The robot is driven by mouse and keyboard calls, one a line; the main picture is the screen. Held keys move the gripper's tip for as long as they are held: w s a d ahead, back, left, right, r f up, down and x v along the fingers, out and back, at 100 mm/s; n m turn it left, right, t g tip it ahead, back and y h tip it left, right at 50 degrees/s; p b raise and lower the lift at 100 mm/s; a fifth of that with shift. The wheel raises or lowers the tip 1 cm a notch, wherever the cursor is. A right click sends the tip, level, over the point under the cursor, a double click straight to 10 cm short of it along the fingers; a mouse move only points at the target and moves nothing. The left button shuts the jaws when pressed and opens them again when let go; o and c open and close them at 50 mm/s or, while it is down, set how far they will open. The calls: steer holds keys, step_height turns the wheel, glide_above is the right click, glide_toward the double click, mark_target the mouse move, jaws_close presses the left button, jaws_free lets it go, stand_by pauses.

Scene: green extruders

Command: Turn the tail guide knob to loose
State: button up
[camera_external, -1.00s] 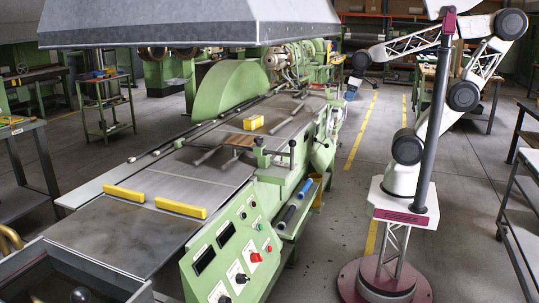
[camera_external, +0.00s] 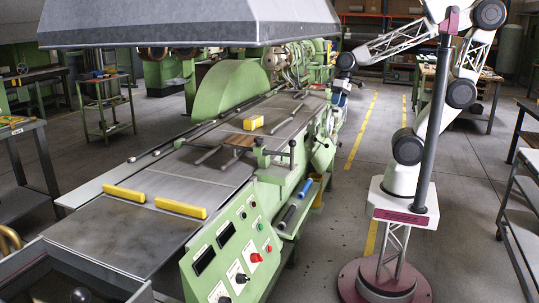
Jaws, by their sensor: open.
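The green extruder machine (camera_external: 229,90) runs from the front control panel to the far end of its bed. My gripper (camera_external: 338,98) is small in this view, at the far right side of the machine, close to its green side parts. It is open; its fingertips are hard to make out. The tail guide knob cannot be told apart there; it is too small or hidden. I cannot tell whether my gripper touches anything.
The front panel (camera_external: 228,251) carries several knobs and a red button (camera_external: 255,257). Yellow blocks (camera_external: 181,208) lie on the bed. A grey hood (camera_external: 190,22) hangs above. A workbench (camera_external: 489,92) stands behind my arm. The floor aisle right of the machine is mostly clear.

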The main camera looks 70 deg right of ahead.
steer(key=w+a+f+m+g+y, duration=0.1)
steer(key=w+a+m+y, duration=0.4)
steer(key=a, duration=0.5)
steer(key=w+a+f+m+y, duration=0.1)
steer(key=w+a+m+y, duration=0.25)
steer(key=w+a, duration=0.4)
steer(key=m+t+y, duration=0.5)
steer(key=m, duration=0.5)
glide_toward(260, 138)
steer(key=a, duration=0.2)
steer(key=shift+w+f, duration=0.1)
steer(key=shift+w, duration=0.35)
steer(key=shift+a, duration=0.1)
steer(key=shift+x, duration=3.75)
steer(key=c, duration=0.9)
